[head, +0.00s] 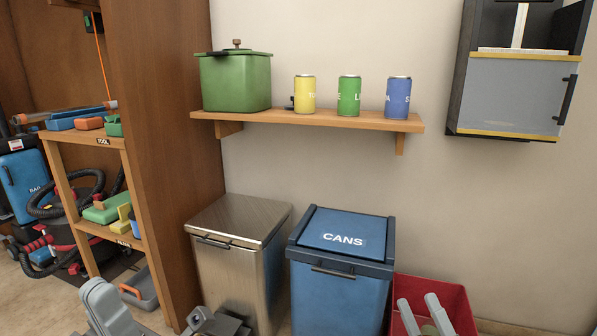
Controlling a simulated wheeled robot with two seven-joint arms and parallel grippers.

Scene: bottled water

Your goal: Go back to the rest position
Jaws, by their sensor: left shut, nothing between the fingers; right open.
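My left gripper (215,323) is low in the head view, in front of the steel bin and partly cut off by the bottom edge. It is shut, with nothing seen in it. My grey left arm link (104,306) shows to its left. My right gripper (424,314) is at the bottom right, its two light grey fingers spread apart and empty. It shows in front of the red bin (462,306). The rest of both arms is out of view.
A steel bin (228,262) and a blue bin marked CANS (335,290), lid closed, stand by the wall. Above, a wooden shelf (310,119) holds a green pot (235,82) and yellow, green and blue cans (398,97). A grey-fronted cabinet (512,92) hangs right; a tool rack (85,140) stands left.

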